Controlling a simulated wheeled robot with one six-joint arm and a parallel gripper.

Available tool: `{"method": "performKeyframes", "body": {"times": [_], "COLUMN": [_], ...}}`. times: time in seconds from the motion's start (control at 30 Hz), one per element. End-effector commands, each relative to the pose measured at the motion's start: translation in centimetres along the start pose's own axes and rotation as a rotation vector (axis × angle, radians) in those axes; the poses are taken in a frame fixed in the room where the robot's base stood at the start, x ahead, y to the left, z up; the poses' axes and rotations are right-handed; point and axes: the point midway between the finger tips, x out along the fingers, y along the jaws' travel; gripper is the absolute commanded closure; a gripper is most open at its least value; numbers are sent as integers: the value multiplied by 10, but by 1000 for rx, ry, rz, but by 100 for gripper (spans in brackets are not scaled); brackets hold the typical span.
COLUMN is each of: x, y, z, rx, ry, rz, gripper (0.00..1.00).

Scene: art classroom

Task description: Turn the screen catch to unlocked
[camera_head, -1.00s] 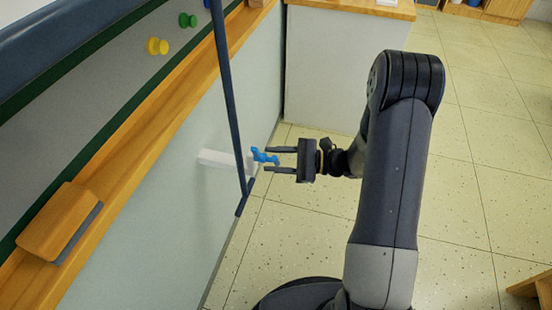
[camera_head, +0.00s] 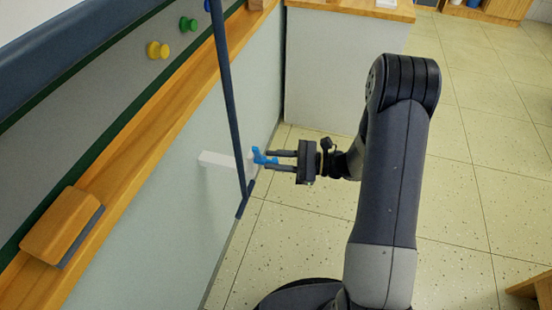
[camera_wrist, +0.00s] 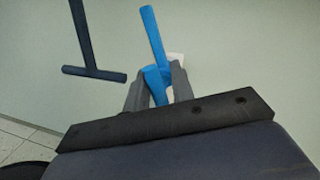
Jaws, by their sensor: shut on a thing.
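The screen catch is a blue handle (camera_head: 264,156) at the end of a white bracket (camera_head: 217,159) that stands out from the pale wall panel. My gripper (camera_head: 272,160) reaches it from the right and is shut on it. In the wrist view the blue catch (camera_wrist: 153,38) has a long arm pointing up and leaning slightly left. The fingers (camera_wrist: 155,90) close on its lower part, one on each side. The fingers and gripper body hide the lower end of the catch and most of the white bracket.
A dark blue post (camera_head: 229,105) with a short foot stands just left of the catch, close to my gripper. A wooden ledge (camera_head: 150,119) runs along the board, with a wooden eraser (camera_head: 60,226) on it.

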Motion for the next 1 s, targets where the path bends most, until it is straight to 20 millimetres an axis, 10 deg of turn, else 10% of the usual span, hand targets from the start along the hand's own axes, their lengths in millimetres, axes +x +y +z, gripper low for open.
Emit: {"method": "performKeyframes", "body": {"times": [0.7,0.73,1.0], "x": [0,0,0], "y": [4,4,2], "z": [-3,-3,-3], "rx": [379,379,372], "ry": [-70,-70,-69], "rz": [-19,-19,-20], "gripper": [100,76,64]}}
